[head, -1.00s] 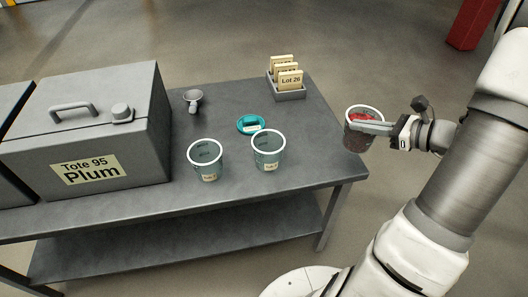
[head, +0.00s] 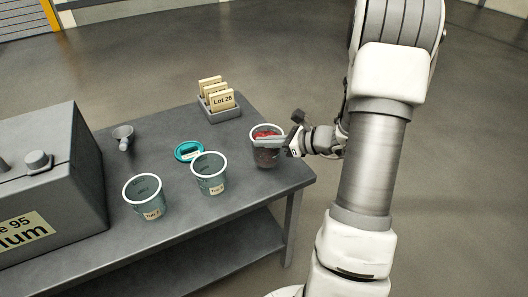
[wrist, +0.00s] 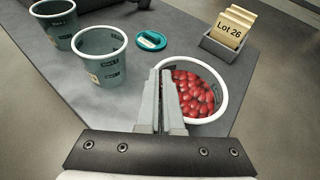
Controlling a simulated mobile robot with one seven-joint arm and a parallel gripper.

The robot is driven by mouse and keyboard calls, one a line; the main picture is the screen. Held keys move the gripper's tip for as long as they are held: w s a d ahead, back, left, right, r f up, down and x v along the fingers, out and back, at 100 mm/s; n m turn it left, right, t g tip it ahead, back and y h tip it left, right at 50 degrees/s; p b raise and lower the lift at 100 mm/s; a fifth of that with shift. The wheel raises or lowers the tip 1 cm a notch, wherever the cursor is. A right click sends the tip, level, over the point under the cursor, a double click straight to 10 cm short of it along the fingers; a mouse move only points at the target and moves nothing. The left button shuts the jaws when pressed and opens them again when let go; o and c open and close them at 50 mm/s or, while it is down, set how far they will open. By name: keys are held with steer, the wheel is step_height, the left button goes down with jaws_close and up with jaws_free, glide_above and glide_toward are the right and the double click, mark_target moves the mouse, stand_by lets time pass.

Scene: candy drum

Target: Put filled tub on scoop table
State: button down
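The filled tub (head: 266,152) holds red candies and has a white rim. In the wrist view the filled tub (wrist: 205,93) shows its candies at the right of my fingers. My gripper (head: 287,143) is shut on the tub's near wall, with one finger inside the rim. It also shows in the wrist view (wrist: 168,95). The tub looks upright over the right end of the scoop table (head: 235,223). I cannot tell whether its base touches the tabletop. Two empty tubs stand to its left, one nearer (head: 209,175) and one farther (head: 145,198).
A grey holder with Lot 26 cards (head: 221,101) stands at the back edge.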

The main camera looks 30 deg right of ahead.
mark_target(259, 150)
steer(key=shift+f+b, duration=0.4)
steer(key=shift+f, duration=1.05)
steer(key=shift+f, duration=0.15)
steer(key=c, duration=1.1)
jaws_free()
steer(key=shift+s+d+r, duration=0.2)
steer(key=shift+s+r, duration=0.05)
steer(key=shift+r, duration=0.05)
steer(key=p+v, duration=0.2)
steer(key=v, duration=0.9)
steer(key=shift+s+d+p, duration=0.1)
steer(key=shift+s+p, duration=0.05)
steer(key=shift+p, duration=0.15)
